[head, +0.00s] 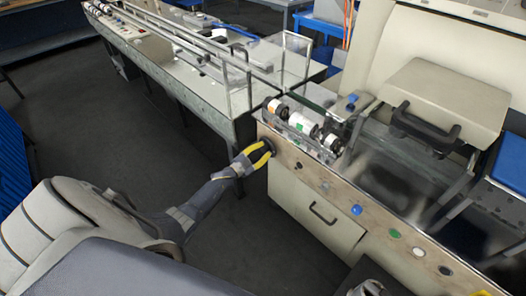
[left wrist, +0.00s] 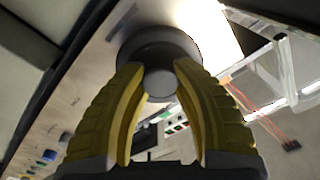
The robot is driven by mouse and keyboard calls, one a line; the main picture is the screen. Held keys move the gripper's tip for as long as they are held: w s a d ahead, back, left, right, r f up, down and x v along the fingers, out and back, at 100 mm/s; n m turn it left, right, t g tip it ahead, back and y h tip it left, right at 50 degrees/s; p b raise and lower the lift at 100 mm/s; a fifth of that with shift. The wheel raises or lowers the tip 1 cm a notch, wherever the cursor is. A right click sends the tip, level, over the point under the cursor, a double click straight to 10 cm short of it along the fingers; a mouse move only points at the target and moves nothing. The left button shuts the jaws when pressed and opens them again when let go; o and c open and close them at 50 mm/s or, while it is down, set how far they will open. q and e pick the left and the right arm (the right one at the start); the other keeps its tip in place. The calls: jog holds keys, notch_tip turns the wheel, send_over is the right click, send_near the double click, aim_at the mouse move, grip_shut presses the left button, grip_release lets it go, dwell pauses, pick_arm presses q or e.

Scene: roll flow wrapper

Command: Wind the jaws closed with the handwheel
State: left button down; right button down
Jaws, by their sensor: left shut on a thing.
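The handwheel (left wrist: 140,43) is a dark round wheel on the front panel of the wrapper. In the left wrist view it faces my gripper, with a grey round hub or knob in its middle. In the head view it is a small dark shape at the panel's left end, mostly hidden by my fingers. My left gripper (head: 257,157) has yellow fingers and reaches the wheel from the left. In the left wrist view its fingers (left wrist: 160,88) are shut on the handwheel's central part. I cannot clearly make out the jaws.
Rollers (head: 302,124) sit in a clear-sided holder just above the panel. Several coloured buttons (head: 357,210) run along the panel to the right. A drawer handle (head: 322,214) is below. A long conveyor (head: 195,75) stands behind. The floor left of the cabinet is clear.

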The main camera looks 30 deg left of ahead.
pick_arm(q)
jog(key=m, duration=0.5)
jog(key=shift+s+a+f, duration=0.1)
jog(key=shift+s+f, duration=0.05)
jog(key=shift+f, duration=0.15)
jog(key=shift+a+r+m+g+h, duration=0.1)
jog(key=shift+m+g+h, duration=0.05)
jog(key=shift+m, duration=1.15)
jog(key=shift+r+m+g+h, duration=0.1)
jog(key=shift+m+g+h, duration=0.05)
jog(key=shift+m, duration=1.15)
jog(key=shift+a+r+m, duration=0.1)
jog(key=shift+m, duration=1.4)
jog(key=shift+a+r+m, duration=0.1)
jog(key=shift+m, duration=1.4)
jog(key=shift+w+r+m, duration=0.1)
jog(key=shift+w+m, duration=0.05)
jog(key=shift+m, duration=0.55)
jog(key=shift+w+r+m, duration=0.1)
jog(key=shift+m, duration=0.6)
jog(key=shift+w+r+m, duration=0.1)
jog(key=shift+r+m, duration=0.1)
jog(key=shift+m, duration=0.1)
jog(key=c, duration=1.5)
grip_release()
jog(key=o, duration=0.6)
jog(key=shift+d+f, duration=0.15)
jog(key=shift+f, duration=0.05)
jog(key=shift+o, duration=0.2)
jog(key=shift+f, duration=0.1)
